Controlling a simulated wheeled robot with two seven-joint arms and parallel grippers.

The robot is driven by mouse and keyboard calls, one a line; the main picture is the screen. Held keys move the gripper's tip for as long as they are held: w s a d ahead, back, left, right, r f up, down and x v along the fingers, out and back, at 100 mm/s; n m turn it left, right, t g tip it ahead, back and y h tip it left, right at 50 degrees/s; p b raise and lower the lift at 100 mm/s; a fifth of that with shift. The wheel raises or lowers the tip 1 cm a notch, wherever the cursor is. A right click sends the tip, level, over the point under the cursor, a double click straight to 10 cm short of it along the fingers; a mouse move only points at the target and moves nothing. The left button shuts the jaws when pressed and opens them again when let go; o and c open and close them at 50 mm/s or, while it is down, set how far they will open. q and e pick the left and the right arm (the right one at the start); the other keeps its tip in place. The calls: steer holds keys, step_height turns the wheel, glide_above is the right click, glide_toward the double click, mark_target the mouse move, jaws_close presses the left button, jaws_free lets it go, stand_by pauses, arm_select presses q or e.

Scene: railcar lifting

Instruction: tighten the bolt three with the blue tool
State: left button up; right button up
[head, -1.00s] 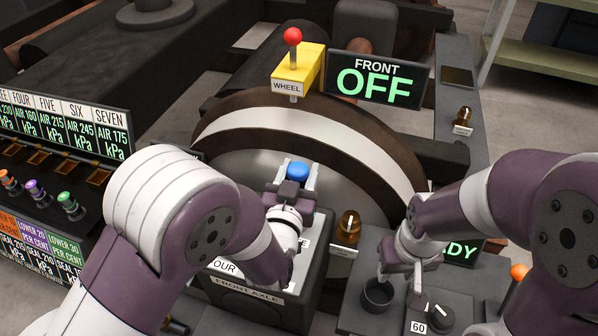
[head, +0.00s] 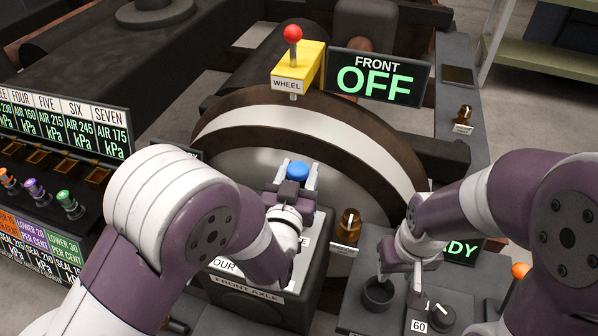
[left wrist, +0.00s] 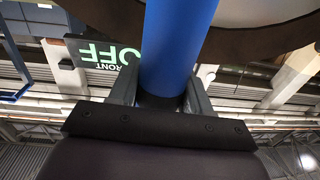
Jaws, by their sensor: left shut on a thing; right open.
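My left gripper (head: 298,180) is shut on the blue tool (head: 298,170), over the front axle box (head: 250,290). In the left wrist view the blue tool (left wrist: 178,45) stands between the two fingers. Only its blue top shows in the head view; its lower end and the bolt under it are hidden by my gripper and arm. Labels on the box top are partly covered, so I cannot make out bolt three. My right gripper (head: 400,285) is open and empty, at the dark round cup (head: 378,293) on the right-hand panel.
The wheel (head: 300,115) curves behind the box. A yellow WHEEL box (head: 299,68) with a red-knobbed lever and a FRONT OFF display (head: 376,80) stand above it. A dial (head: 441,317) marked 60 is beside the cup. A rack of coloured plugs (head: 38,192) is at left.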

arm_select(q)
steer(key=shift+f, duration=0.1)
steer(key=shift+r+p, duration=2.8)
steer(key=shift+r, duration=0.85)
